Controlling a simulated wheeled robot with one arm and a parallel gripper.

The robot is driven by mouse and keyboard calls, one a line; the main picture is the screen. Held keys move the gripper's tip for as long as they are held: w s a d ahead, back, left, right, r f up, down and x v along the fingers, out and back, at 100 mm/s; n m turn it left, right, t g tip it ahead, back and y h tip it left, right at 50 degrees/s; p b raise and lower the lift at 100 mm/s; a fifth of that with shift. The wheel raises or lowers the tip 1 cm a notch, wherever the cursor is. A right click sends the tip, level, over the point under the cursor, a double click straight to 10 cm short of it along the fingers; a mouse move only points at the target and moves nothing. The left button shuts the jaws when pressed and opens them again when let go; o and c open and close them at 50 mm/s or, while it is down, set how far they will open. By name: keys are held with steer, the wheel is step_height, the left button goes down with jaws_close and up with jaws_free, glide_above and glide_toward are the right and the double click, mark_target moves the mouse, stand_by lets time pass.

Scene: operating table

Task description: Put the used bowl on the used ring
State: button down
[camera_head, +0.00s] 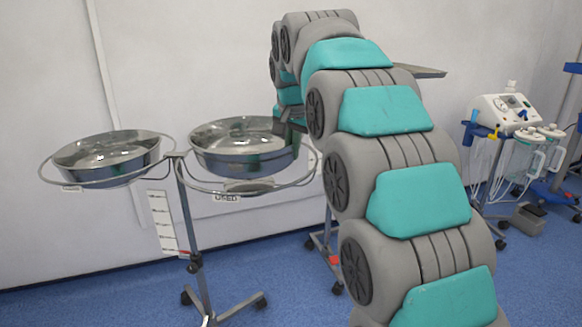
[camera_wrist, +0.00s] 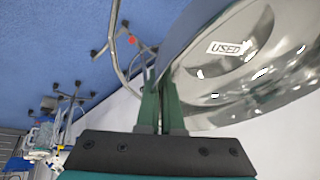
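The used bowl (camera_head: 240,158) is shiny steel, at the right ring of the stand. Its inside carries a USED label (camera_wrist: 228,48) in the wrist view, where the bowl (camera_wrist: 205,85) fills the upper right. My gripper (camera_wrist: 160,82) is shut on the bowl's rim, with its two green fingers on either side. In the head view my gripper (camera_head: 287,127) is at the bowl's far right edge, partly hidden by my arm. The used ring (camera_head: 203,190), with a USED tag (camera_head: 227,198), shows below and around the bowl. The bowl looks slightly raised over it; contact is unclear.
Another steel bowl (camera_head: 107,158) sits in the left ring (camera_head: 85,187) of the same stand. The stand's pole (camera_head: 187,220) rises from a wheeled base. A wall is close behind. A medical cart (camera_head: 507,115) stands at the right, with blue floor between.

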steer(key=shift+f, duration=2.2)
steer(key=c, duration=1.1)
jaws_free()
steer(key=shift+f, duration=0.15)
steer(key=v, duration=1.2)
steer(key=s+d+f+n+g, duration=0.2)
steer(key=s+d+f, duration=0.1)
steer(key=s+f, duration=0.7)
steer(key=s+d+f+n+g, duration=0.2)
steer(key=s+f, duration=0.8)
steer(key=s, duration=0.7)
steer(key=s+d+f+n+g, duration=0.1)
steer(key=s+d+f, duration=0.3)
steer(key=s+f, duration=0.5)
steer(key=shift+s+d+f+n+g, duration=0.15)
steer(key=shift+s+g, duration=0.15)
steer(key=shift+s, duration=0.5)
steer(key=shift+s+f+n+g, duration=0.1)
steer(key=shift+s+g, duration=0.2)
steer(key=shift+s, duration=0.5)
steer(key=shift+s+d+f+n+g, duration=0.15)
steer(key=shift+s+g, duration=0.15)
steer(key=shift+s, duration=0.5)
